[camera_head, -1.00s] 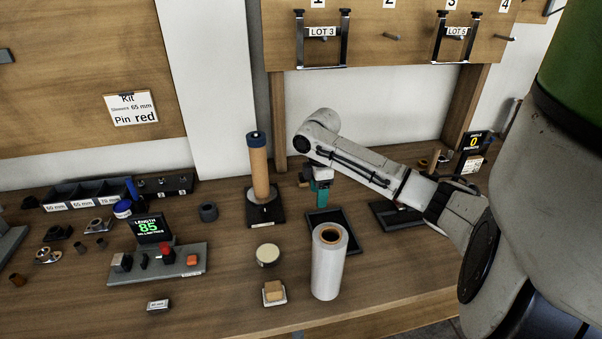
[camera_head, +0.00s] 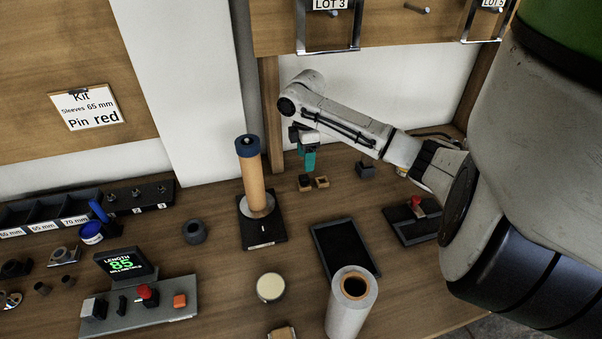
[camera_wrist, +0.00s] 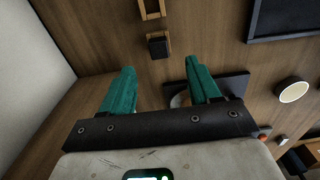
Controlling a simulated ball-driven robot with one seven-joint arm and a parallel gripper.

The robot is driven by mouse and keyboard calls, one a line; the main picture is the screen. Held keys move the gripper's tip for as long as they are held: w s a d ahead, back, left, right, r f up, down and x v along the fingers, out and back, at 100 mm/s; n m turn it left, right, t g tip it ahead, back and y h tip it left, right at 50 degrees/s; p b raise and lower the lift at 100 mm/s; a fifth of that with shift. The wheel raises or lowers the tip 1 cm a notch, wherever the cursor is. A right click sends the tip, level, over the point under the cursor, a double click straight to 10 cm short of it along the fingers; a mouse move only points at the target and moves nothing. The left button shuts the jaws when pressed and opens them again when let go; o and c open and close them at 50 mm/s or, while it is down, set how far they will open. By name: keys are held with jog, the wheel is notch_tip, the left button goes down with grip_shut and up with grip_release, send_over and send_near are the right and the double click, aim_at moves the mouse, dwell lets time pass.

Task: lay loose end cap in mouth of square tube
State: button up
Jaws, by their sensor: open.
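My gripper (camera_head: 308,160) has teal fingers and hangs above the back of the bench; in the wrist view its two fingers (camera_wrist: 161,74) stand apart with nothing between them. Two small parts lie side by side below it. One is a wood-coloured square ring with an open middle (camera_head: 321,182), also in the wrist view (camera_wrist: 151,10). The other is a small block with a dark face (camera_head: 305,183), just beyond the fingertips in the wrist view (camera_wrist: 158,46). A dark grey block (camera_head: 366,170) sits to their right. I cannot tell for certain which is the end cap or the square tube.
An upright wooden cylinder with a blue top (camera_head: 252,175) stands on a black base left of the gripper. A black tray (camera_head: 343,249) and a pale roll (camera_head: 351,310) are in front. A black stand with a red part (camera_head: 414,216) is right.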

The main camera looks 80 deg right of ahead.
aim_at(304, 177)
jog(key=f, duration=0.5)
jog(key=f+p, duration=0.1)
jog(key=f, duration=0.1)
jog(key=shift+w+f, duration=0.2)
jog(key=shift+w, duration=0.05)
jog(key=c, duration=1.1)
jog(key=shift+r, duration=0.1)
